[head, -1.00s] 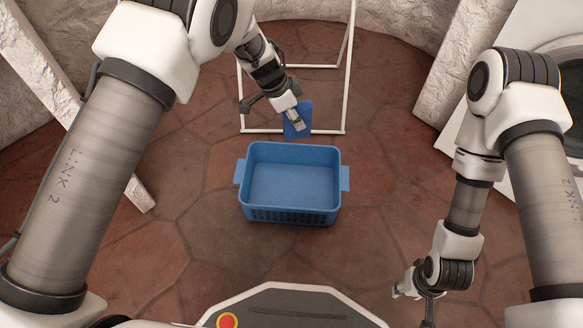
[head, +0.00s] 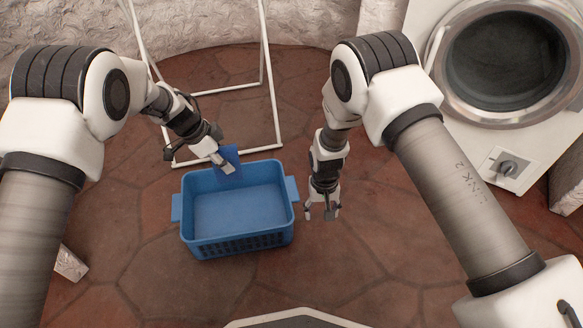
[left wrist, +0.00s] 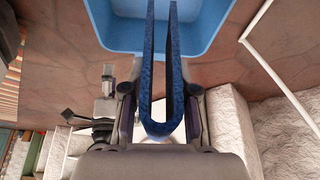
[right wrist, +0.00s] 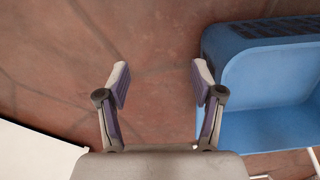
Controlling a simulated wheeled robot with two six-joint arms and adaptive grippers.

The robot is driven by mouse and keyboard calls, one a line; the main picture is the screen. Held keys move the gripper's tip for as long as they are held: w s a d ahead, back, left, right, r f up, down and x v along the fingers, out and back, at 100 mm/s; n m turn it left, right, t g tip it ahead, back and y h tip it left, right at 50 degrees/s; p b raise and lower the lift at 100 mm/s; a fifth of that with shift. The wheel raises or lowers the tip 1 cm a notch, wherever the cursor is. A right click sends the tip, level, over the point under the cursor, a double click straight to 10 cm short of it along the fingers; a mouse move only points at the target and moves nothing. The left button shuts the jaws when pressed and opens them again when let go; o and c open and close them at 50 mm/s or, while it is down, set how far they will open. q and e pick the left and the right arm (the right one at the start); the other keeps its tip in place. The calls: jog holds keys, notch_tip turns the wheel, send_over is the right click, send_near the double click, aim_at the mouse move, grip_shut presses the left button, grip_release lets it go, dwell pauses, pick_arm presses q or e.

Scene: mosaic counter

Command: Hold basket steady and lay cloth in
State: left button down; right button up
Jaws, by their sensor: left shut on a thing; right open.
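The blue basket (head: 240,205) stands on the floor, upright and empty inside as far as I see, with a handle tab on each side. My left gripper (head: 227,168) is shut on the dark blue cloth (head: 229,158), which hangs folded at the basket's back edge. In the left wrist view the cloth (left wrist: 160,125) hangs in a narrow loop between the fingers, with the basket (left wrist: 130,30) beyond it. My right gripper (head: 321,212) is open and empty, pointing down just right of the basket's right handle (head: 291,188). The right wrist view shows its open fingers (right wrist: 160,85) apart from the basket (right wrist: 265,85).
A white rod frame (head: 276,110) stands behind the basket. A front-loading washing machine (head: 460,110) with a round door is at the right. Brown stone floor (head: 130,230) is clear around the basket.

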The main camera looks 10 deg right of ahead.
aim_at(292, 188)
jog(key=w+a+r+n+t, duration=0.1)
jog(key=w+a+r+t, duration=0.1)
jog(key=w+a+r, duration=0.55)
jog(key=shift+t, duration=0.3)
jog(key=w+f, duration=0.1)
jog(key=f, duration=0.3)
jog(key=w+d+f, duration=0.1)
jog(key=w+f, duration=0.1)
jog(key=f, duration=0.1)
jog(key=w+f, duration=0.1)
jog(key=f, duration=0.3)
jog(key=shift+w+d+f, duration=0.2)
jog(key=shift+d+f, duration=0.05)
jog(key=shift+f, duration=0.05)
